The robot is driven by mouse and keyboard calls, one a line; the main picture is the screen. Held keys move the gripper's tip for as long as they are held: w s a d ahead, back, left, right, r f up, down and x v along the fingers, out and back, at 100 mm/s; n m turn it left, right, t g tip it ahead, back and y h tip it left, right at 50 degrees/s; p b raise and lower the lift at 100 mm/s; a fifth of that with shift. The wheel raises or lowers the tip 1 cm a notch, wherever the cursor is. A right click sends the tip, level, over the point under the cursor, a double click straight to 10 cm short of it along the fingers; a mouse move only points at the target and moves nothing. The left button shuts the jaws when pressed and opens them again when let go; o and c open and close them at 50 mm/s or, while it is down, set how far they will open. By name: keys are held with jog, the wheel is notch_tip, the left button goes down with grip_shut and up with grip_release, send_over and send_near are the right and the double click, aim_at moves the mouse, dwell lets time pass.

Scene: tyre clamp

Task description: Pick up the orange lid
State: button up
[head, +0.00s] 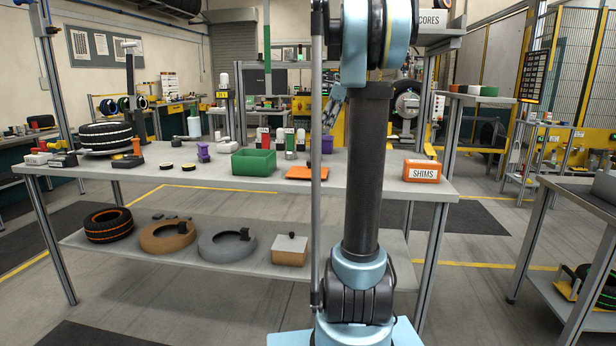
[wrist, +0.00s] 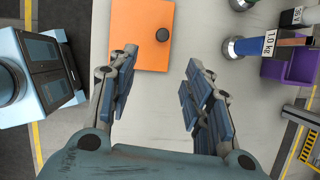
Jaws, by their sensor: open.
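The orange lid (head: 302,173) lies flat on the upper grey table top, near its front edge. A thin vertical pole hides part of it in the head view. In the wrist view the lid (wrist: 137,42) is a flat orange square with a round dark knob (wrist: 162,34), just beyond my left finger. My gripper (wrist: 160,78) is open and empty, its two fingers spread apart over the grey table top. In the head view my gripper (head: 332,108) shows beside my arm, above the table and apart from the lid.
A green bin (head: 253,163) stands left of the lid, and an orange SHIMS box (head: 422,171) stands farther right. In the wrist view, a weight marked 1.0 kg (wrist: 270,44) and a purple bin (wrist: 301,66) are at the right. Bare table lies between the fingers.

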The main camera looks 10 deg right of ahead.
send_over(311, 162)
jog(key=d, duration=0.2)
notch_tip(311, 162, down, 10)
jog(key=shift+d+f, duration=0.1)
jog(key=shift+f, duration=0.15)
jog(key=shift+m, duration=0.3)
jog(key=shift+s+x, duration=0.15)
jog(key=shift+x, duration=1.25)
jog(key=shift+s+x, duration=0.15)
jog(key=shift+x, duration=1.25)
grip_shut()
